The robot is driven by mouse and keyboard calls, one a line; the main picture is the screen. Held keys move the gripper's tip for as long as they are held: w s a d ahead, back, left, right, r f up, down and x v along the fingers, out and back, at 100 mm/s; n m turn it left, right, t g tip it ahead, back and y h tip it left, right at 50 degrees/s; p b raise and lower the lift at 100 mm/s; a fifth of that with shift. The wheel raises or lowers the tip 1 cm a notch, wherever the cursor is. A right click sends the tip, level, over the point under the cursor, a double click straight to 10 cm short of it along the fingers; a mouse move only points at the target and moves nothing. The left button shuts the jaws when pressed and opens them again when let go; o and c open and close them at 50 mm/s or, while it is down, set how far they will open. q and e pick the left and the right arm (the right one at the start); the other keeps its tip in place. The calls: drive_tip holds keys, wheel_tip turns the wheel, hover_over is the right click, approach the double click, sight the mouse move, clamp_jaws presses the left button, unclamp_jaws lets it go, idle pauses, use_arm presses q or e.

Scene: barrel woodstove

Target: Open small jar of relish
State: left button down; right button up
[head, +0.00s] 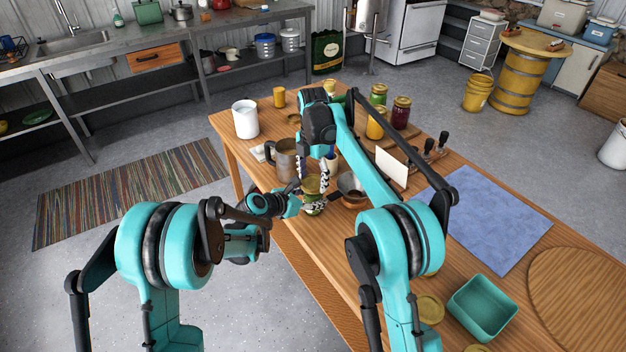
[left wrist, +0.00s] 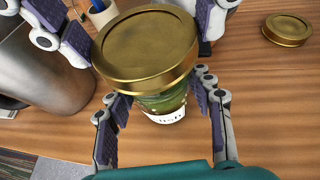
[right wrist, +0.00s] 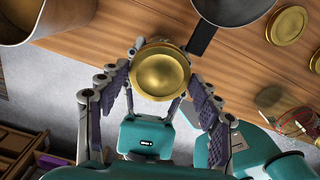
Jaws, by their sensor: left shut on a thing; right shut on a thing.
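The small relish jar has a gold lid (left wrist: 147,45) and green glass contents (left wrist: 168,100) with a white label. In the head view the jar (head: 312,186) is upright at the table's near left edge, partly hidden by my grippers. My left gripper (left wrist: 167,112) has its fingers on either side of the jar body, below the lid. My right gripper (right wrist: 161,66) comes from above, with its fingers on both sides of the gold lid. The lid is on the jar. I cannot tell whether the jar touches the table.
A metal mug (head: 286,157) stands close on the left and a dark pan (head: 352,187) close on the right. Loose gold lids (left wrist: 287,29) lie nearby. Other jars (head: 401,112) stand farther back. A blue mat (head: 485,215) and teal bin (head: 484,308) are to the right.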

sight(313, 182)
drive_tip(key=shift+r, duration=2)
use_arm(q)
drive_tip(key=c, duration=0.6)
unclamp_jaws()
drive_tip(key=shift+o, duration=0.2)
